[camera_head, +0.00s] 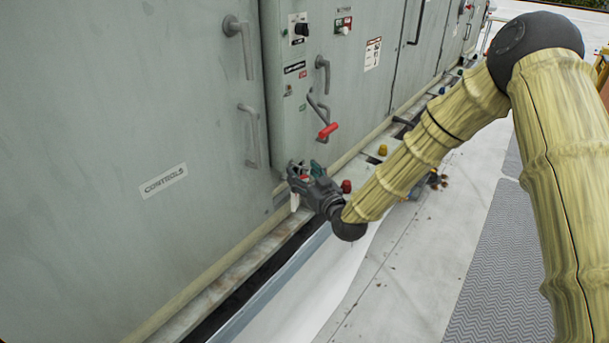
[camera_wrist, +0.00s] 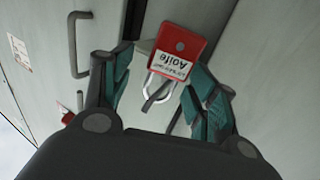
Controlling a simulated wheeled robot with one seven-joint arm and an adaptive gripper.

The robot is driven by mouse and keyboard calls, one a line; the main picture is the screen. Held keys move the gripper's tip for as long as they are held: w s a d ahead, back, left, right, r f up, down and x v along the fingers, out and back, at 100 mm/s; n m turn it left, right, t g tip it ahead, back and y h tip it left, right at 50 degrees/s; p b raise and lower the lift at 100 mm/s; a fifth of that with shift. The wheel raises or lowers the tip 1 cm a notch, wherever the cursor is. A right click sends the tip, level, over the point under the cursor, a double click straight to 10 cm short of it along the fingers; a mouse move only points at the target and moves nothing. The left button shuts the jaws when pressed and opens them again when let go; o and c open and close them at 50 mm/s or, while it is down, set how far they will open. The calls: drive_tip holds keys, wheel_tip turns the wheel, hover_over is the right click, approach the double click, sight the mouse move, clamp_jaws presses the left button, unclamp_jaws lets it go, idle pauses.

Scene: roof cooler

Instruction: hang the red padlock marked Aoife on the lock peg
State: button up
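The red padlock (camera_wrist: 180,45) shows in the wrist view, with a white label reading Aoife and a pale metal shackle (camera_wrist: 160,88) toward my gripper. My gripper (camera_wrist: 158,82) has its two teal-padded fingers spread apart, one on each side of the padlock. A gap shows between the left finger and the padlock; the right finger is close beside it, and I cannot tell if they touch. A short grey piece crosses the shackle; I cannot tell whether it is the lock peg. In the head view my gripper (camera_head: 303,176) is at the cabinet's lower edge, largely hiding the padlock.
A red-ended lever (camera_head: 328,130) is on the cabinet above my gripper; it also shows in the wrist view (camera_wrist: 68,117). Grey door handles (camera_head: 241,45) stick out nearby. A red knob (camera_head: 346,186) and a yellow knob (camera_head: 382,150) are on the ledge to the right.

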drive_tip(key=v, duration=1.2)
drive_tip(key=s+d+f+m+g+h, duration=0.2)
drive_tip(key=s+d+f+g+h, duration=0.15)
drive_tip(key=s+f, duration=0.75)
drive_tip(key=s+d+f+m+g+h, duration=0.15)
drive_tip(key=s+d+f+g, duration=0.45)
drive_tip(key=f, duration=0.9)
drive_tip(key=s+d+f+m+g+h, duration=0.1)
drive_tip(key=s+d+f+g, duration=0.1)
drive_tip(key=s, duration=0.6)
drive_tip(key=s+d+f+m+g+h, duration=0.1)
drive_tip(key=s+d+f+g, duration=0.1)
drive_tip(key=s, duration=0.6)
drive_tip(key=s+d+f+m+g+h, duration=0.1)
drive_tip(key=s+d+f, duration=0.3)
drive_tip(key=s, duration=0.5)
drive_tip(key=shift+d+f+g+h, duration=0.3)
drive_tip(key=shift+f+g+h, duration=0.25)
drive_tip(key=shift+f, duration=0.3)
drive_tip(key=shift+c, duration=0.2)
